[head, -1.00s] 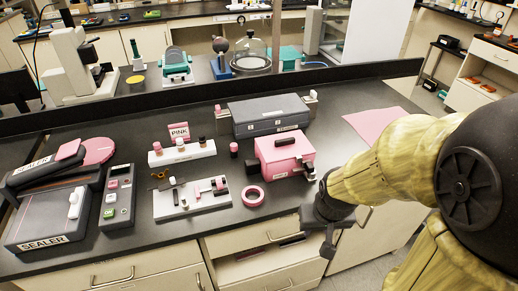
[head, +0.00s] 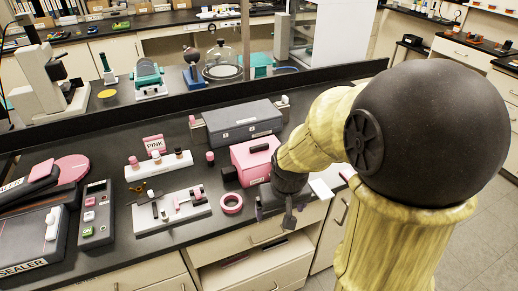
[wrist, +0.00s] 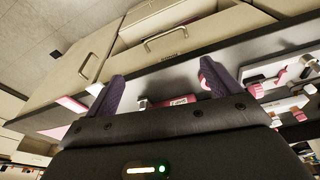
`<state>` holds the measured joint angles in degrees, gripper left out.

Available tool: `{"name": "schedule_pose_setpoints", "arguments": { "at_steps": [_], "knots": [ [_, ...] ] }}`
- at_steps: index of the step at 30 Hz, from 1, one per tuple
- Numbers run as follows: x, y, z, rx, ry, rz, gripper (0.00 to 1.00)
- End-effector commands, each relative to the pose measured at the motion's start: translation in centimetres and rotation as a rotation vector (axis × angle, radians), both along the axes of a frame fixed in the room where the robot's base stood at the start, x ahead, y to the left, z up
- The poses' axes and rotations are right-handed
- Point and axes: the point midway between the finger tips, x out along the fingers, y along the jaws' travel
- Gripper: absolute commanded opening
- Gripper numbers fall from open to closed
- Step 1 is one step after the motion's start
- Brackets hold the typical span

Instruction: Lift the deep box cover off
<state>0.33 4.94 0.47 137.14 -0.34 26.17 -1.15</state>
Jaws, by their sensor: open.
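A deep pink box (head: 242,155) with a black handle (head: 259,148) on top stands near the front edge of the dark bench; I take it to be the one with the cover. My arm hides its right side. My gripper (head: 276,211) is just in front of and below it, near the bench edge, apart from the handle. In the wrist view my gripper (wrist: 163,88) shows two dark fingers spread apart with nothing held. A pink labelled piece (wrist: 181,101) shows between them, partly hidden by the gripper body.
A grey case (head: 238,121) stands behind the pink box. A pink tape ring (head: 231,203), a white rack (head: 160,167) and a white tray (head: 172,212) lie to the left. Drawers (head: 265,232) are below the bench edge. A black ledge (head: 180,107) runs behind.

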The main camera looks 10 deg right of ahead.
Motion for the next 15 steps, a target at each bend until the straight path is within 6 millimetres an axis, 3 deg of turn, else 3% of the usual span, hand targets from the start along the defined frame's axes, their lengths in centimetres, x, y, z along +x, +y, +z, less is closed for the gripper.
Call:
{"name": "schedule_pose_setpoints", "arguments": {
  "at_steps": [1, 3, 15],
  "knots": [
    [2.0, 0.0, 1.9, -0.002, 0.008, 0.009, 0.89],
    [4.5, 0.0, 3.5, -0.006, 0.023, 0.025, 0.89],
    [17.4, 0.0, 11.5, -0.019, 0.116, 0.106, 0.89]
  ]
}}
